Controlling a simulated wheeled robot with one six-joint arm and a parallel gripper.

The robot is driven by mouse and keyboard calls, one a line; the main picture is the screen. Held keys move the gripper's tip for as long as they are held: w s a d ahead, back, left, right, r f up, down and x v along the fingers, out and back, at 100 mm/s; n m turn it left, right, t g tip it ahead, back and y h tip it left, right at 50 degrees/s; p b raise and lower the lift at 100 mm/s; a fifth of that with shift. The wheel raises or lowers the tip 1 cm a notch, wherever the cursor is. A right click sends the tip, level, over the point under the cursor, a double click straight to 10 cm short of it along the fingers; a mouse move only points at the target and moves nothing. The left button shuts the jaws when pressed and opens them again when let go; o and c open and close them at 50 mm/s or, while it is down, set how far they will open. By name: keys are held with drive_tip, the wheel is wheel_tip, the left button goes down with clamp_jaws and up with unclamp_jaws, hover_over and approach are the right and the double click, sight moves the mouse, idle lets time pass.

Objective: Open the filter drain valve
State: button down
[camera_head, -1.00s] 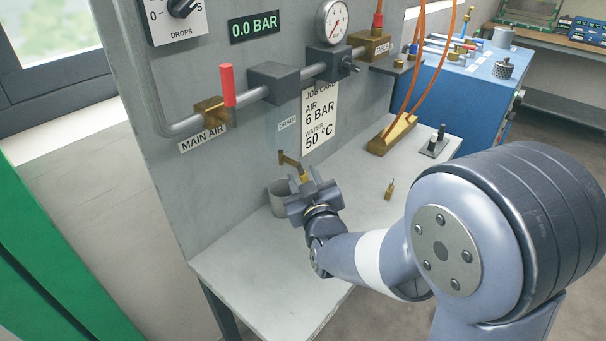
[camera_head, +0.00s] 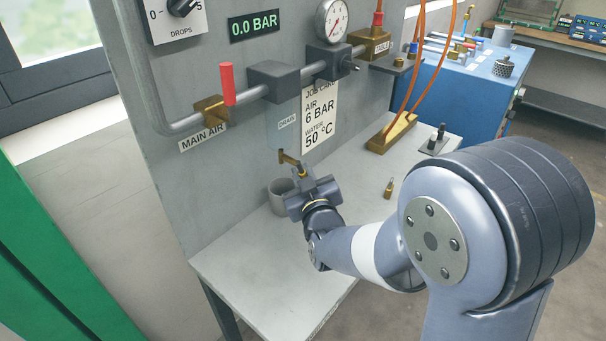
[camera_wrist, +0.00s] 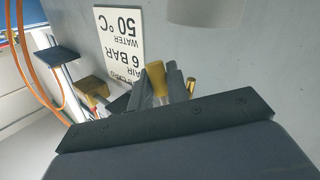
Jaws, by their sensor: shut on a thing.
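The brass drain valve (camera_head: 288,159) hangs under the clear filter bowl on the grey panel, beside the DRAIN label (camera_head: 288,122). A yellow handle (camera_wrist: 157,83) shows between my fingers in the wrist view, with a brass piece (camera_wrist: 191,84) just to its right. My gripper (camera_head: 306,179) is at the valve and shut on the yellow handle. Its body and fingers hide much of the valve. The 0.0 BAR display (camera_head: 254,26) is lit green.
A grey cup (camera_head: 280,196) stands on the bench right below and left of my gripper. The main air valve with red handle (camera_head: 227,84) is at upper left. A brass block (camera_head: 391,133) and small brass fitting (camera_head: 389,188) lie to the right on the bench.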

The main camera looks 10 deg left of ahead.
drive_tip(key=shift+s+a+f+m+g+h, duration=0.1)
drive_tip(key=shift+s+a+m+g+h, duration=0.15)
drive_tip(key=shift+m+g, duration=0.5)
drive_tip(key=shift+s+a+m+g+h, duration=0.1)
drive_tip(key=shift+s+m+g, duration=0.25)
drive_tip(key=shift+m+g, duration=0.35)
drive_tip(key=c, duration=1.4)
unclamp_jaws()
drive_tip(key=shift+s, duration=0.1)
drive_tip(key=v, duration=1)
drive_tip(key=shift+s+p, duration=0.3)
drive_tip(key=shift+p, duration=0.05)
drive_tip(key=shift+w+d+f, duration=0.1)
drive_tip(key=shift+f, duration=0.05)
drive_tip(key=x, duration=1)
drive_tip(key=shift+w, duration=0.35)
